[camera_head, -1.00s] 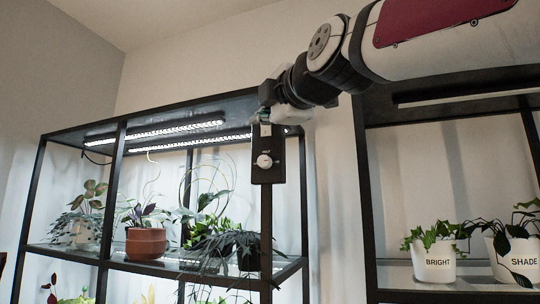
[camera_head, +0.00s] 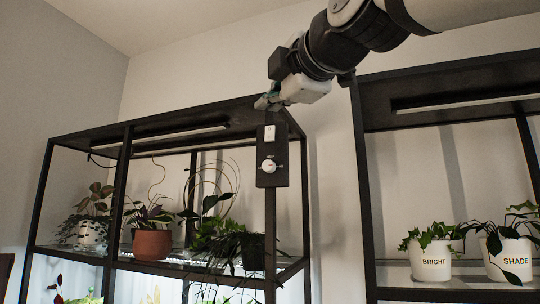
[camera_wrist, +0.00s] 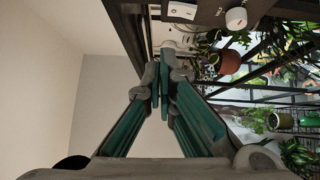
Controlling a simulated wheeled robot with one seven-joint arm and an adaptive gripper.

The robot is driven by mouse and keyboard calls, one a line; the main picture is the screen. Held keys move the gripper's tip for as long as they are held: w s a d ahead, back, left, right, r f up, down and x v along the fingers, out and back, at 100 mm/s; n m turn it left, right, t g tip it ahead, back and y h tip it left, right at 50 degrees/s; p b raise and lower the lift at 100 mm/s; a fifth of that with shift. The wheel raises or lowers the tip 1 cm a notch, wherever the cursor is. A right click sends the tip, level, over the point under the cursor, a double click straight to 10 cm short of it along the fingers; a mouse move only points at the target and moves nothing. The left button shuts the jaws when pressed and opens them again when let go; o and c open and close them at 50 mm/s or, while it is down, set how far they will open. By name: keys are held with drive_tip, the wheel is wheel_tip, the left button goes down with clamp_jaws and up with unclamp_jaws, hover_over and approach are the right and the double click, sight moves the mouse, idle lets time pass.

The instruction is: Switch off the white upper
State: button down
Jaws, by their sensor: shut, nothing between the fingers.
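A black control panel (camera_head: 272,178) hangs on the front post of the left shelf. It carries a white rocker switch (camera_head: 270,133) at the top and a white round dial (camera_head: 268,166) below. Both also show in the wrist view, the switch (camera_wrist: 182,10) and the dial (camera_wrist: 236,18) at the upper edge. The upper lamp bars (camera_head: 180,138) under the shelf top are dark. My gripper (camera_head: 262,102) is shut and empty, just above the panel and apart from the switch. Its closed fingers (camera_wrist: 164,75) show in the wrist view.
Potted plants, one in a terracotta pot (camera_head: 152,244), stand on the left shelf's upper tier. The tier below is lit. A second black shelf at right holds white pots marked BRIGHT (camera_head: 433,262) and SHADE (camera_head: 513,262). The wall above is clear.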

drive_tip(key=v, duration=0.5)
drive_tip(key=shift+s+d+r, duration=0.1)
drive_tip(key=shift+r, duration=0.2)
drive_tip(key=s+d+f+m+g+h+p, duration=0.1)
drive_tip(key=d+f+m+g+h, duration=0.2)
drive_tip(key=f, duration=0.6)
drive_tip(key=s+d+f+m+g+h, duration=0.1)
drive_tip(key=d+f+m, duration=0.35)
drive_tip(key=f, duration=0.55)
drive_tip(key=s+d+f+m+g+h+p, duration=0.1)
drive_tip(key=d+f+m+g+h, duration=0.15)
drive_tip(key=f+m, duration=0.45)
drive_tip(key=s+d+f+m+g, duration=0.2)
drive_tip(key=s+f, duration=0.3)
drive_tip(key=f, duration=0.3)
drive_tip(key=s+d+f+m+g+h+p, duration=0.1)
drive_tip(key=s+d+f+m+g, duration=0.1)
drive_tip(key=f, duration=0.6)
drive_tip(key=s+d+f+m+g, duration=0.2)
drive_tip(key=s+f+m, duration=0.3)
drive_tip(key=s+f, duration=0.3)
drive_tip(key=shift+s+d+f+p, duration=0.25)
drive_tip(key=shift+s+d+p, duration=0.1)
drive_tip(key=shift+d, duration=0.45)
